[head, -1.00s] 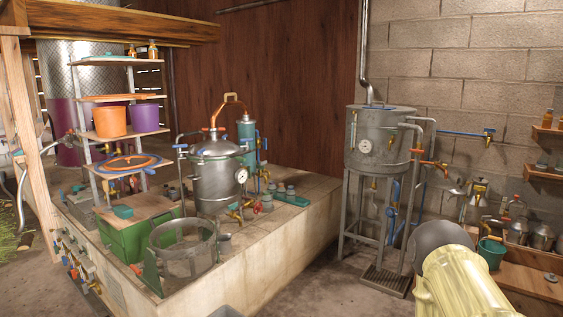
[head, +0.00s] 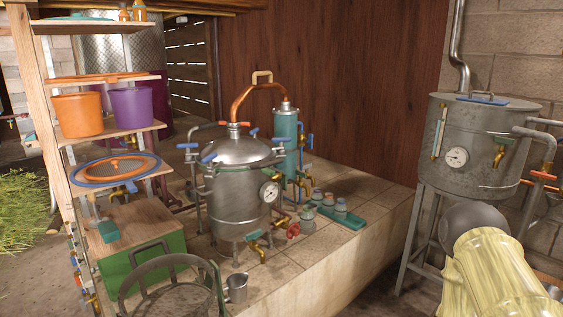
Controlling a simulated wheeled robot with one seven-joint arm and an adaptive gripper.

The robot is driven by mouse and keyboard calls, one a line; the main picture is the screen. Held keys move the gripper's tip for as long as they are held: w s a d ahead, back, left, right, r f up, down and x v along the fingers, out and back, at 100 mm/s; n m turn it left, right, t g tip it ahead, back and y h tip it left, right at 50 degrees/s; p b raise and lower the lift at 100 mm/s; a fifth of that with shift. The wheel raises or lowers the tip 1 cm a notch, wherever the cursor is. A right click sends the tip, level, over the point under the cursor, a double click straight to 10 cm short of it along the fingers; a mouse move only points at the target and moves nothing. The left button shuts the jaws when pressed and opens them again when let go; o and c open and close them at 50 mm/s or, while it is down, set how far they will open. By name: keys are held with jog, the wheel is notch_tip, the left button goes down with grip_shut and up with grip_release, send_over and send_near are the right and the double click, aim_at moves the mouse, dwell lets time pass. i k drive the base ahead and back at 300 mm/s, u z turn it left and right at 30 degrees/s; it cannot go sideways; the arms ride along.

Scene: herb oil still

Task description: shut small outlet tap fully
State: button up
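A steel still (head: 228,208) with a pressure gauge stands on the tiled platform in the head view. A small brass tap (head: 259,248) with a teal handle sits low on its front, beside a red handwheel (head: 292,230). Another brass tap (head: 304,183) is low on the teal condenser (head: 285,132). The steel boiler (head: 470,145) at right has a brass tap (head: 499,157) on its front. I cannot tell which one is the small outlet tap, or how far any is turned. My arm, pale yellow, shows at lower right; my gripper is out of view.
A wooden shelf (head: 118,131) with buckets stands at left above a green crate (head: 150,266). A round metal basket (head: 172,295) and a small metal cup (head: 237,287) are in front of the still. A teal tray (head: 350,221) holds small jars. Floor shows between platform and boiler.

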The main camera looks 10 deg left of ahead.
aim_at(301, 174)
jog(key=u, duration=0.15)
jog(key=i, duration=0.75)
jog(key=u, duration=3.85)
jog(key=k, duration=2.75)
jog(key=z, duration=1.85)
jog(key=i, duration=0.5)
jog(key=u, duration=0.05)
